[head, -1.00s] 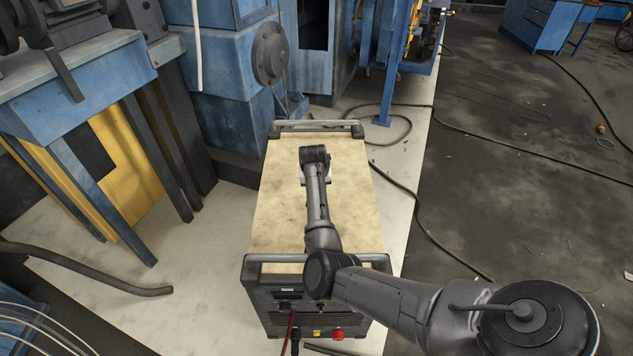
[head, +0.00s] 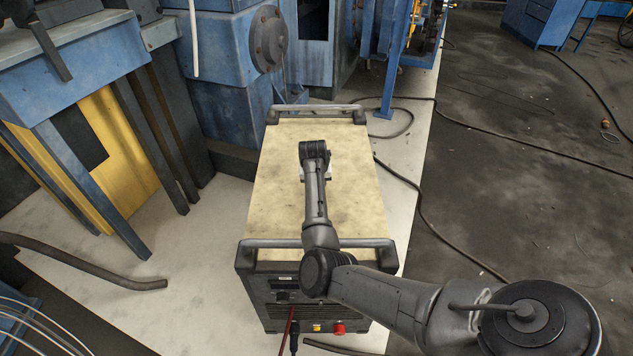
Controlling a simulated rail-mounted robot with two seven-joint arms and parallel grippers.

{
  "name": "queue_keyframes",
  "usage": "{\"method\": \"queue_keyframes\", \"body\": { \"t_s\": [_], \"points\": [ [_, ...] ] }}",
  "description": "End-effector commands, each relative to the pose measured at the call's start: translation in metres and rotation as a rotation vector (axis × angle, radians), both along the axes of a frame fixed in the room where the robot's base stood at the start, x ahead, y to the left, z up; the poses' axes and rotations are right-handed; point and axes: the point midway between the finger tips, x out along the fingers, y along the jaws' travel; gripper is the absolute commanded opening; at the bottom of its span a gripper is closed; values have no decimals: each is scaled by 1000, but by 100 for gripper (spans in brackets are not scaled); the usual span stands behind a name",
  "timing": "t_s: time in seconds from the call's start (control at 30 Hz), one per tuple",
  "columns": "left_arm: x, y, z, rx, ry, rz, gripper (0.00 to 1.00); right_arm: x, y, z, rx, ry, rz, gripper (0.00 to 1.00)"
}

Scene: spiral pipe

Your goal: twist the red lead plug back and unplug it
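The welding machine (head: 262,210) stands below me, a box with a pale worn top. Its dark front panel (head: 268,312) is seen steeply from above. A red round fitting (head: 338,328) sits low at the right of that panel; I cannot tell whether it is a plug or a bare socket. A thin red cable hangs further left on the panel, beside a black plug (head: 293,343). My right arm reaches in from the right and its wrist is over the machine's top. Its gripper fingers are hidden. My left gripper is out of the picture.
Grey handle bars cross the machine's front (head: 285,243) and back (head: 315,110). Blue machinery (head: 225,80) stands at the left and back. A dark hose (head: 80,262) lies at the left, and a black cable (head: 428,205) runs along the floor at the right.

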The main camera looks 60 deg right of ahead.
Motion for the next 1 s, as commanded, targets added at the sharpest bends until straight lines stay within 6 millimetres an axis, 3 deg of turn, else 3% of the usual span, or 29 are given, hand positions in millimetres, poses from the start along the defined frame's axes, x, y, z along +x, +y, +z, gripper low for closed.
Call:
{"method": "queue_keyframes", "body": {
  "t_s": [0.43,0.47,0.7,0.77,1.0],
  "points": [
    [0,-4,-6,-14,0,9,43,0,0,-5,0,0,0,13],
    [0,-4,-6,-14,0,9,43,0,0,-5,0,0,0,40],
    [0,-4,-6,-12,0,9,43,0,0,-5,0,0,0,63],
    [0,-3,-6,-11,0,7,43,0,0,-5,0,0,0,67],
    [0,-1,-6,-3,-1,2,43,0,0,-4,1,1,0,67]
  ]
}}
